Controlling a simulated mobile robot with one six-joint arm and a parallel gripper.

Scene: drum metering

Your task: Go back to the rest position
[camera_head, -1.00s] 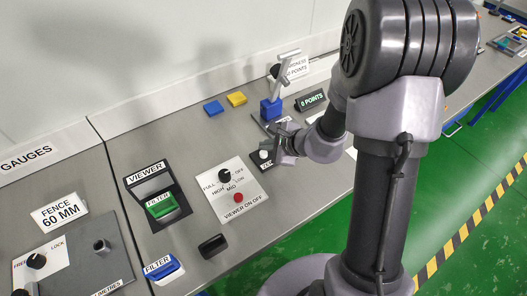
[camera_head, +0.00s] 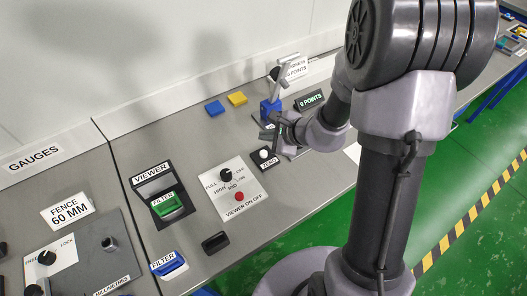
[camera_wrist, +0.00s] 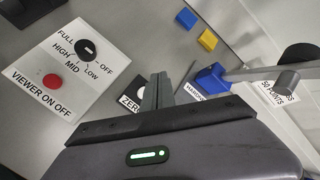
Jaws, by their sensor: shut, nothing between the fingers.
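My gripper (camera_head: 277,133) is in front of the blue hardness tester with its grey lever (camera_head: 271,108), above the bench near the zero button (camera_head: 264,154). In the wrist view my gripper (camera_wrist: 160,80) shows its fingers together with nothing between them. The tester's blue body (camera_wrist: 211,79) stands to the right of the fingers there, and its grey lever crosses to the right edge. The ZERO label (camera_wrist: 131,100) lies just left of the fingers, partly hidden. The black display (camera_head: 309,100) reads 0 POINTS.
The viewer panel (camera_head: 233,189) has a black knob and a red button. A viewer box (camera_head: 162,195) holds a green filter; a blue filter (camera_head: 168,265) lies in front. Blue (camera_head: 214,108) and yellow (camera_head: 237,98) blocks lie at the back. The fence panel (camera_head: 112,275) is at left.

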